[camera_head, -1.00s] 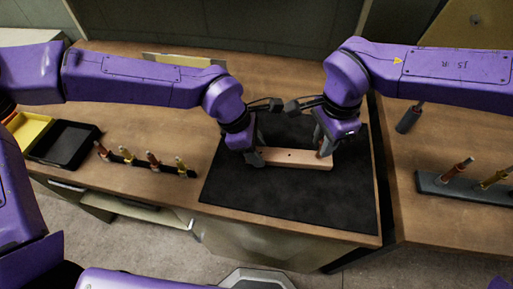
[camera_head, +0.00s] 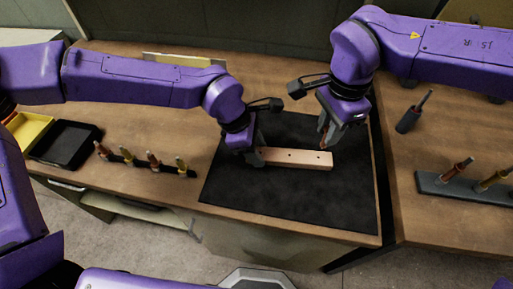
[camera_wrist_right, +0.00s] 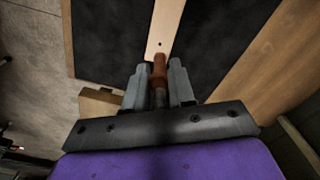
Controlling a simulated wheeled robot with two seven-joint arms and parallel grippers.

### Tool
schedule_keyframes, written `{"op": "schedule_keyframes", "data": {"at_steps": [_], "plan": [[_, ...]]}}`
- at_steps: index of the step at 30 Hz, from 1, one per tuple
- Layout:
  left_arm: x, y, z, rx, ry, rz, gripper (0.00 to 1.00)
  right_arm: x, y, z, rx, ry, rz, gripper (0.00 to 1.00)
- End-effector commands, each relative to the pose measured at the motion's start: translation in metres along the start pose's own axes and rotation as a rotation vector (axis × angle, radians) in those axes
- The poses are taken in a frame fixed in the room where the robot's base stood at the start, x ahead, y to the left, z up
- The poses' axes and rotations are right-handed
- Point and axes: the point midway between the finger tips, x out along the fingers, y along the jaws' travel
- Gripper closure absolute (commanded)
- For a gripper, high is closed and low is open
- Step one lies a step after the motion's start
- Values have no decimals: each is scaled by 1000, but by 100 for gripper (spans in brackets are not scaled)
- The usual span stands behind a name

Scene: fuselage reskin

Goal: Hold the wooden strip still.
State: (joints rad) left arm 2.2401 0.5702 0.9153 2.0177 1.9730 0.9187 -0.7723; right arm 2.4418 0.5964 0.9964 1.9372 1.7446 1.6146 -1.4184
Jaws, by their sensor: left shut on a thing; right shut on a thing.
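The wooden strip (camera_head: 295,158), pale with small dark holes along it, lies on the black mat (camera_head: 285,205). My left gripper (camera_head: 257,156) is shut on its left end. My right gripper (camera_head: 326,138) is raised near the strip's right end, apart from it, and is shut on a copper-coloured fastener (camera_wrist_right: 158,72). In the right wrist view the fastener stands between the fingers, and the strip (camera_wrist_right: 166,22) with one hole shows past its tip.
A rack of several fasteners (camera_head: 153,161) stands left of the mat, beside a black tray (camera_head: 64,143) and a yellow tray (camera_head: 27,129). Another rack (camera_head: 440,186) and a dark hand tool (camera_head: 411,118) are on the right. The mat's front is clear.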

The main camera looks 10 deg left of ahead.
Motion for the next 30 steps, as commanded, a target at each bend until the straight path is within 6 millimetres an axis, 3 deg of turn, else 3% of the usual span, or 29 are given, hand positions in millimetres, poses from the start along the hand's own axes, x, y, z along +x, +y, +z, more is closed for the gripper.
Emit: {"op": "schedule_keyframes", "data": {"at_steps": [4,5,7,18,30], "plan": [[0,0,0,0,0,0,89,0,0,0,0,0,0,100],[0,0,0,0,0,0,50,0,0,0,0,0,0,100],[0,0,0,0,0,0,27,0,0,0,0,0,0,100],[-8,1,0,-1,-1,2,26,0,0,0,0,0,0,100],[-100,0,0,0,-3,3,26,0,0,0,0,0,0,100]]}}
